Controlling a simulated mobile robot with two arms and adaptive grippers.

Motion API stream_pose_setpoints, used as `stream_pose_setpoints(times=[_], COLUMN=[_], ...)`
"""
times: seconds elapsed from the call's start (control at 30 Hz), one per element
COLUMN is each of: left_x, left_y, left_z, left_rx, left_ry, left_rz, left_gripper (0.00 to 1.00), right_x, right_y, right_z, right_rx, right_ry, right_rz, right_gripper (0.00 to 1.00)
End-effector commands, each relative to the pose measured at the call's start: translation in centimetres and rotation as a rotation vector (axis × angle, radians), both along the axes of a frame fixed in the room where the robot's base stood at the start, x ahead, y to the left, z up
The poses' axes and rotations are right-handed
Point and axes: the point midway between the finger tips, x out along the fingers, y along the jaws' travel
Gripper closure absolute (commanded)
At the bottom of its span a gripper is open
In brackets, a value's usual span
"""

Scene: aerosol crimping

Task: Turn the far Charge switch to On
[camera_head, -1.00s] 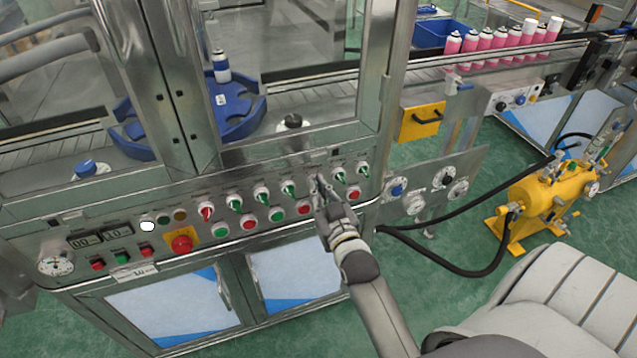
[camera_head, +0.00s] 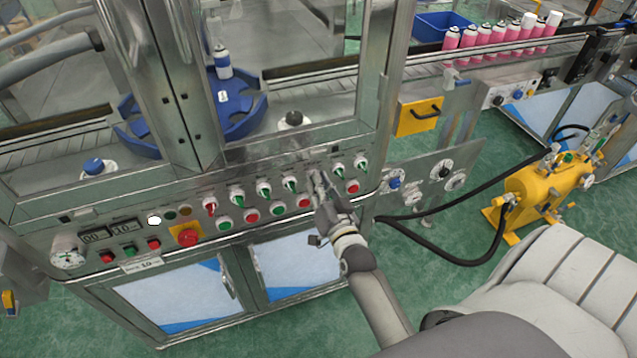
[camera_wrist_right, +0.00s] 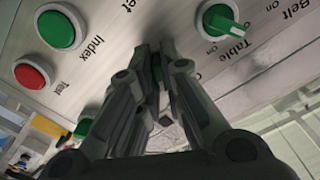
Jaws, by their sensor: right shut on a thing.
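My right gripper (camera_head: 317,182) is at the control panel (camera_head: 130,222) in the head view, in the upper row of switches. It is shut on a switch there; in the right wrist view the fingers (camera_wrist_right: 158,75) close around it, and only a bit of green shows between them. The label of this switch is hidden, so I cannot read its name or setting. Free green switches show to its left (camera_head: 290,184) and right (camera_head: 338,168). In the wrist view a green switch marked Table (camera_wrist_right: 222,20) stands beside the fingers. My left gripper is not in view.
Green and red push buttons (camera_head: 303,201) lie just below the switch row. A red emergency stop (camera_head: 188,237) is farther left. A yellow tank (camera_head: 540,190) with black hoses stands on the floor at right. Pink cans (camera_head: 485,36) line the conveyor behind.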

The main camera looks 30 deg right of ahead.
Motion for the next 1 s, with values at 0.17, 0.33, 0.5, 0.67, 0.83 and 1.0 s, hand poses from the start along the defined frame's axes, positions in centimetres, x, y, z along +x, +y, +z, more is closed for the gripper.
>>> stream_pose_setpoints(times=[0.17,0.33,0.5,0.67,0.83,1.0], left_x=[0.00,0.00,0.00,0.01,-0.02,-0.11], left_y=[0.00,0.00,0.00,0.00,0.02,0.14], left_z=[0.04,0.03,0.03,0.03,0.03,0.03], left_rx=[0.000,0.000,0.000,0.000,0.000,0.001], left_ry=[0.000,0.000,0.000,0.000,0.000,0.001], left_rz=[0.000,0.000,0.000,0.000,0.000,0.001], left_gripper=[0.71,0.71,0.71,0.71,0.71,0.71], right_x=[0.01,0.02,0.02,0.02,0.01,-0.55], right_y=[-0.03,-0.02,-0.02,-0.01,0.00,0.14], right_z=[0.07,0.07,0.07,0.05,0.02,-0.04], right_rx=[0.012,0.012,0.012,0.010,0.010,0.009], right_ry=[-0.005,-0.005,-0.005,-0.003,-0.003,-0.002], right_rz=[-0.001,0.000,-0.001,-0.001,-0.001,0.000], right_gripper=[1.00,1.00,0.80,0.71,0.71,0.71])
